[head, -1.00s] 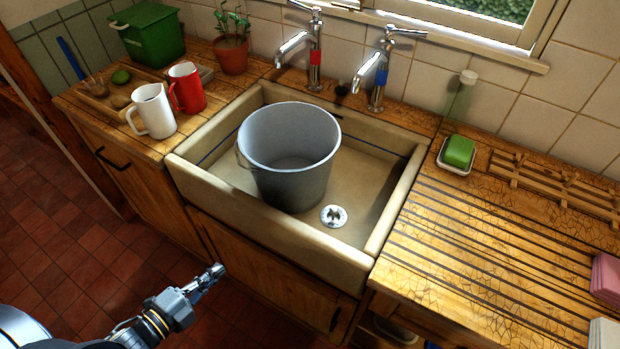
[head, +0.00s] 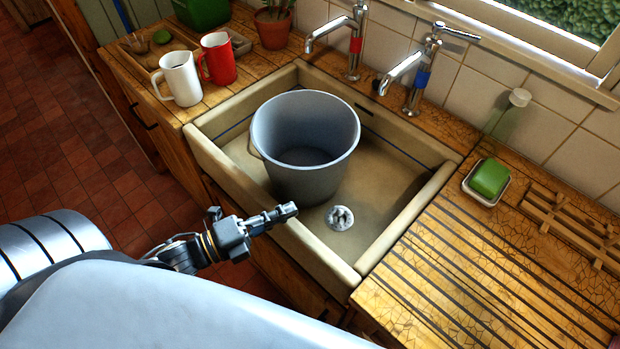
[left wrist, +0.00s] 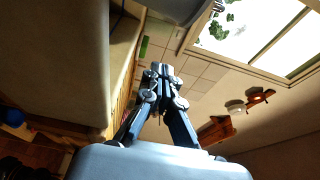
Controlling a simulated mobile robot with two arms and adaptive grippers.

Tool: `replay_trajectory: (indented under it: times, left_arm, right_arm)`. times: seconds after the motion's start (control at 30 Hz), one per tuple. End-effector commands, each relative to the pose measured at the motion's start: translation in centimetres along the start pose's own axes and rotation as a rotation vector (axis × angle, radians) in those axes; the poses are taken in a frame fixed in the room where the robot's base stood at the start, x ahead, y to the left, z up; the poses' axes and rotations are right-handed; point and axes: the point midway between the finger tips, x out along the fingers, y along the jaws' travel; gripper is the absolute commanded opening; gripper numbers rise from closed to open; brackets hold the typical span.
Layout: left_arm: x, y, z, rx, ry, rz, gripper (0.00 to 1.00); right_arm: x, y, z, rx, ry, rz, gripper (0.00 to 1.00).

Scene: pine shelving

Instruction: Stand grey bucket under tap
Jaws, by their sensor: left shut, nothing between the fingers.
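The grey bucket (head: 306,150) stands upright and empty inside the cream sink (head: 408,178), left of the drain. Two taps stand behind the sink: one with a red band (head: 355,42) and one with a blue band (head: 419,75). Their spouts point forward and left, behind the bucket in the picture. My left gripper (head: 287,211) is shut and empty. In the head view it shows at the sink's front wall, just below the bucket; I cannot tell how close it is. In the left wrist view its closed fingers (left wrist: 160,70) point ahead. My right gripper is not in view.
A white mug (head: 181,80) and a red mug (head: 217,60) stand on the left counter near a potted plant (head: 272,25). Green soap (head: 490,178) in a dish and a wooden rack (head: 570,222) are on the right. The grooved drainboard (head: 450,270) is mostly clear.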

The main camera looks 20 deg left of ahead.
Motion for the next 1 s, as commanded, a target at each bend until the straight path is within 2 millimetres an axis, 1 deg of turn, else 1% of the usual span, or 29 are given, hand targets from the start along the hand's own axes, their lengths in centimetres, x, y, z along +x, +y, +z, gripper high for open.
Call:
replay_trajectory:
  times: [0.03,0.13,0.27,0.4,0.5,0.6,0.73,1.0]
  left_arm:
    - [1.0,-0.4,0.1,0.002,0.0,-0.005,0.0]
    - [2.6,-0.3,0.1,0.001,0.0,-0.004,0.0]
    - [4.8,-0.4,0.1,0.001,0.0,-0.004,0.0]
    - [7.0,-0.4,0.0,0.002,0.001,-0.003,0.0]
    - [7.2,-0.3,1.9,0.003,-0.001,0.002,0.0]
    - [7.4,-0.2,3.0,0.002,0.0,0.002,0.0]
    - [7.6,-0.1,3.7,0.0,0.0,0.001,0.0]
    - [7.6,0.0,3.9,-0.001,0.0,0.0,0.0]
  right_arm:
    - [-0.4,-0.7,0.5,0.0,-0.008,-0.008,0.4]
    - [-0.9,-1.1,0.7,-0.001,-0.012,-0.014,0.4]
    - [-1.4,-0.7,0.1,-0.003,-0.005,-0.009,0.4]
    - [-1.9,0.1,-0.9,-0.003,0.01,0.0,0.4]
    - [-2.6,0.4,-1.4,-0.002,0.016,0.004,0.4]
    - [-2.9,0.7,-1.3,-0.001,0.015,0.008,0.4]
    - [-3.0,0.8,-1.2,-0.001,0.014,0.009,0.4]
    - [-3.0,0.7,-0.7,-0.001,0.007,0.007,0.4]
